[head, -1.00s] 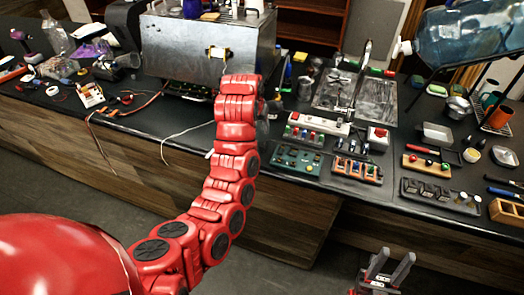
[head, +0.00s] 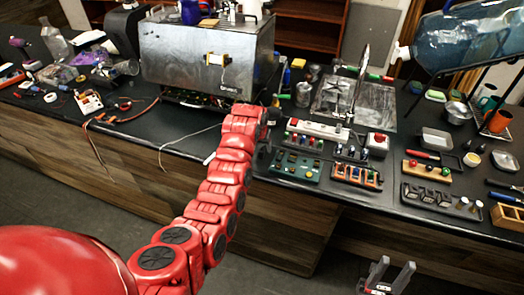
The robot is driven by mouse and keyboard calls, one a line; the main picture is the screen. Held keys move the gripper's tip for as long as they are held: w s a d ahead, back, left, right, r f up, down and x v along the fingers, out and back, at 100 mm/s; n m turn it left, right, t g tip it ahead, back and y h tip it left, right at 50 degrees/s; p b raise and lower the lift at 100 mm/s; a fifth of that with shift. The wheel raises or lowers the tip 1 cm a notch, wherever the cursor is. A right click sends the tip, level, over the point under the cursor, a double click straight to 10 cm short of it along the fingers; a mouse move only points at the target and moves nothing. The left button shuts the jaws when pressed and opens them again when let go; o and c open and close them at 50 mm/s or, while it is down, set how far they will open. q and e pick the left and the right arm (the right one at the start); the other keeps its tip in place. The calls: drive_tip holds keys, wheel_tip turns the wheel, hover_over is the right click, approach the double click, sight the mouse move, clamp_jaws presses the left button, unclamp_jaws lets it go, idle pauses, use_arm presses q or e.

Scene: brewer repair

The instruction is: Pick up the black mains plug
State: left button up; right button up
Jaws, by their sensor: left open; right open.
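I cannot make out the black mains plug; the dark worktop and my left arm may hide it. A thin pale cable runs over the front edge of the worktop, with a small white end (head: 208,158) left of my arm. My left gripper (head: 270,128) is over the worktop at the end of the red arm, mostly hidden behind the wrist, beside the white power strip (head: 318,130). My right gripper (head: 390,275) is open and empty, low in front of the counter.
A metal brewer housing (head: 185,60) stands behind my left arm. A green board (head: 297,166) and an orange-slotted rack (head: 356,176) lie at the front edge. A sink (head: 335,100) is behind them. Loose wires lie at the left.

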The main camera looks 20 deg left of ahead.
use_arm(q)
drive_tip(key=shift+x, duration=1.1)
drive_tip(key=shift+c, duration=0.3)
clamp_jaws()
